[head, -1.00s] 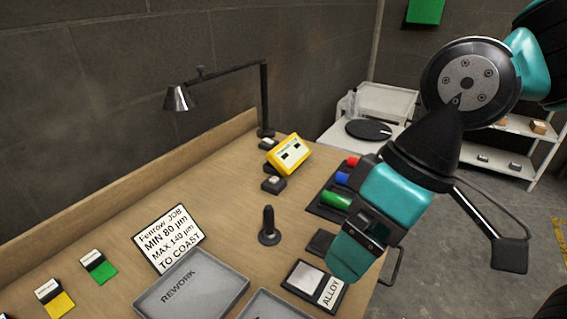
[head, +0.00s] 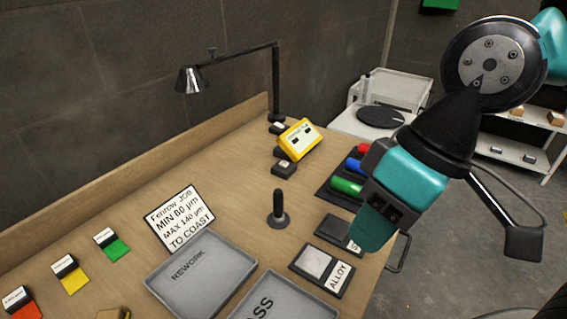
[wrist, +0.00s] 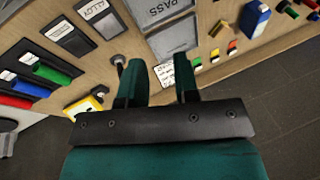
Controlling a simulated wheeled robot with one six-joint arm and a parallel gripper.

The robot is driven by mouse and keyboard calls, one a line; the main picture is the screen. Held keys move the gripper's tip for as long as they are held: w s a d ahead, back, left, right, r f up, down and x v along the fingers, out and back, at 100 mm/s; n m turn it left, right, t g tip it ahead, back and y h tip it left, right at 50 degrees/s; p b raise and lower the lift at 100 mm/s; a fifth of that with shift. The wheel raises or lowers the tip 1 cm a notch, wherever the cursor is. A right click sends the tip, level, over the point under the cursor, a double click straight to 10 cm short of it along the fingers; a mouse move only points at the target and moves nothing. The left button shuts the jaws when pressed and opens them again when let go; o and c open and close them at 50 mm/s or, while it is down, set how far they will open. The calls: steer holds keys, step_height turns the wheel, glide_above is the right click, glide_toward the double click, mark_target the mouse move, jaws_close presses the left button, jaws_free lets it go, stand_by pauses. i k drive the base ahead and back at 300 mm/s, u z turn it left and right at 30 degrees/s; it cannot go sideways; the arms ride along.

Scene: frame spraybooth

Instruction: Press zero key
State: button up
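A yellow gauge unit (head: 300,139) with a pale face and dark windows stands tilted at the back of the bench. Two small black blocks with pale labels sit by it: a front one (head: 284,168) and a rear one (head: 277,128). I cannot read which is the zero key. In the wrist view the yellow unit (wrist: 84,107) is partly hidden by my gripper body. My gripper (wrist: 159,65) has its two teal fingers apart with nothing between them. In the head view my gripper (head: 371,226) hangs above the bench's right edge, apart from the yellow unit.
A black upright post (head: 278,210) stands mid-bench. A lamp (head: 190,79) arches behind. Red, blue and green cylinders (head: 347,187) lie in a black rack beside my gripper. The alloy plate (head: 322,268), REWORK tray (head: 203,270) and job sign (head: 179,217) lie nearer.

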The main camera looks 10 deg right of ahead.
mark_target(284, 164)
steer(key=k, duration=0.5)
steer(key=z, duration=1.1)
steer(key=i, duration=1.35)
steer(key=u, duration=2.25)
